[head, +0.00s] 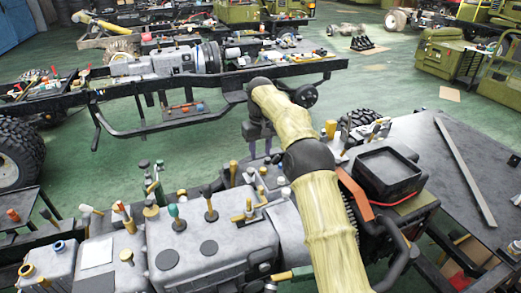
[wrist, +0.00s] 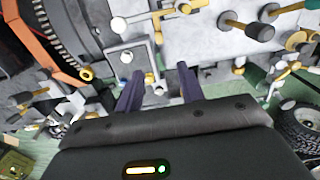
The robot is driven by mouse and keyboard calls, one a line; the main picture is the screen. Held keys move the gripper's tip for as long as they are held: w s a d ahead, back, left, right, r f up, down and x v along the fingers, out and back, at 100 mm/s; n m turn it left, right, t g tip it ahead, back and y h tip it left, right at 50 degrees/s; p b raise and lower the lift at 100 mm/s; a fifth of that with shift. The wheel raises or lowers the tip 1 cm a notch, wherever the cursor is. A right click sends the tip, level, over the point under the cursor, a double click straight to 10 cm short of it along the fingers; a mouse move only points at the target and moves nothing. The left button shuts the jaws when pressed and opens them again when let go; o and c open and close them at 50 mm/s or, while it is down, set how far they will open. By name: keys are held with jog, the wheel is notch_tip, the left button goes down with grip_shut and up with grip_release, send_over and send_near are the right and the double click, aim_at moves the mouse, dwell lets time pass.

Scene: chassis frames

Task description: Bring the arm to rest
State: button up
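My arm (head: 325,220) rises from the bottom of the head view in a pale yellow cover with dark joints. It bends at the dark elbow and reaches out over the engine assembly (head: 210,245). My gripper (head: 260,146) hangs at its far end, partly hidden behind the arm. In the wrist view, the two purple fingers of my gripper (wrist: 160,74) stand apart with nothing held between them. Metal fittings and a small brass bolt (wrist: 149,78) on the engine show beyond the fingertips. I cannot tell how far the fingertips are from them.
Many knobs and fittings stick up from the engine around my gripper. A black square tray (head: 388,172) sits right of my arm, near a grey table (head: 465,150) with a long metal bar (head: 464,170). A vehicle frame (head: 300,68) stands behind. Green floor (head: 400,90) lies open between.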

jog(key=shift+s, duration=0.1)
jog(key=s+d+f+m+t, duration=0.1)
jog(key=s+d, duration=0.4)
jog(key=s, duration=0.6)
jog(key=s+d+f+m, duration=0.1)
jog(key=s+d, duration=0.4)
jog(key=s, duration=0.7)
jog(key=s+d+f+m+t, duration=0.1)
jog(key=s+d, duration=0.5)
jog(key=s, duration=0.6)
jog(key=shift+s+f+m+t, duration=0.15)
jog(key=shift+f+m+t, duration=0.25)
jog(key=shift+m, duration=0.5)
jog(key=shift+d, duration=0.1)
